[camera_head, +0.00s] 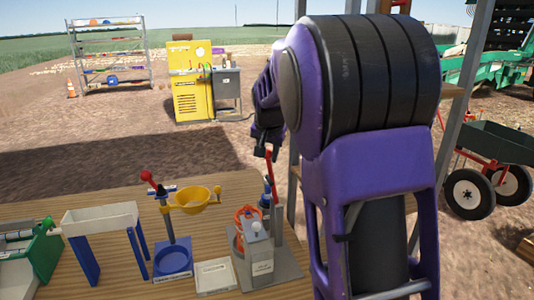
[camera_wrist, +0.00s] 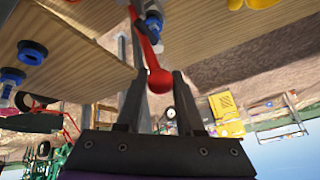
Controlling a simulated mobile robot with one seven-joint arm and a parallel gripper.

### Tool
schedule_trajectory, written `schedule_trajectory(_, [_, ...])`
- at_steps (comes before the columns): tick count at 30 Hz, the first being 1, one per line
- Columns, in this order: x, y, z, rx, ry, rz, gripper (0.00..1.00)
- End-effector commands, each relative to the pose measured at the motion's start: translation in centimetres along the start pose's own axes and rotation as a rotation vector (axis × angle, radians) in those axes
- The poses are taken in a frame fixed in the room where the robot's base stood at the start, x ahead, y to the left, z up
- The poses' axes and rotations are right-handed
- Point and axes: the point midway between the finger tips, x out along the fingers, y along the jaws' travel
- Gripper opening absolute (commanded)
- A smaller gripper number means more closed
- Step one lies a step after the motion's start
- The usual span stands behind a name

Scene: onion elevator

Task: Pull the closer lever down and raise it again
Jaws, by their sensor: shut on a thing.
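The closer lever is a red lever (camera_head: 270,178) on a grey machine (camera_head: 262,254) at the right of the wooden table. It stands nearly upright, leaning slightly left. My gripper (camera_head: 267,152) is at its top end, and my purple arm reaches in from the right. In the wrist view, the red ball knob (camera_wrist: 160,81) lies between the two dark fingers of my gripper (camera_wrist: 161,88), which are shut on it. The red rod runs up and away from the knob there.
A second red-knobbed lever (camera_head: 148,177) with a yellow funnel (camera_head: 198,199) stands left of the machine. A white tray (camera_head: 215,276) lies between them, and a white chute (camera_head: 100,219) on blue legs stands farther left. A grey post (camera_head: 294,175) rises close behind the gripper.

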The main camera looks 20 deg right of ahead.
Motion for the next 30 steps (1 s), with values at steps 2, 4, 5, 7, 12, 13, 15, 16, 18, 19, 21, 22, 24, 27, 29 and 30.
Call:
schedule_trajectory(2, [0.2,0.4,0.0,0.002,-0.003,0.007,0.45])
schedule_trajectory(4, [0.1,0.3,0.0,0.002,-0.002,0.007,0.58])
schedule_trajectory(5, [0.1,0.3,0.0,0.002,-0.002,0.006,0.63])
schedule_trajectory(7, [0.1,0.3,0.0,0.001,-0.001,0.005,0.66])
schedule_trajectory(12, [0.1,0.2,0.0,0.001,-0.001,0.004,0.66])
schedule_trajectory(13, [0.1,0.2,0.0,0.001,-0.001,0.004,0.66])
schedule_trajectory(15, [-0.1,0.1,0.0,0.001,0.0,0.003,0.66])
schedule_trajectory(16, [-0.3,0.1,0.0,0.0,0.001,0.003,0.66])
schedule_trajectory(18, [-1.0,0.1,-0.1,0.0,0.002,0.002,0.66])
schedule_trajectory(19, [-1.4,0.1,-0.1,0.0,0.002,0.001,0.66])
schedule_trajectory(21, [-2.6,0.0,-0.1,0.0,0.003,0.0,0.66])
schedule_trajectory(22, [-3.3,0.0,-0.1,0.0,0.004,-0.001,0.66])
schedule_trajectory(24, [-5.0,0.0,-0.2,0.0,0.004,-0.001,0.66])
schedule_trajectory(27, [-7.5,0.1,-0.1,0.001,0.003,0.0,0.66])
schedule_trajectory(29, [-9.0,0.1,-0.1,0.001,0.003,0.0,0.66])
schedule_trajectory(30, [-10.0,0.1,-0.1,0.0,0.004,0.0,0.66])
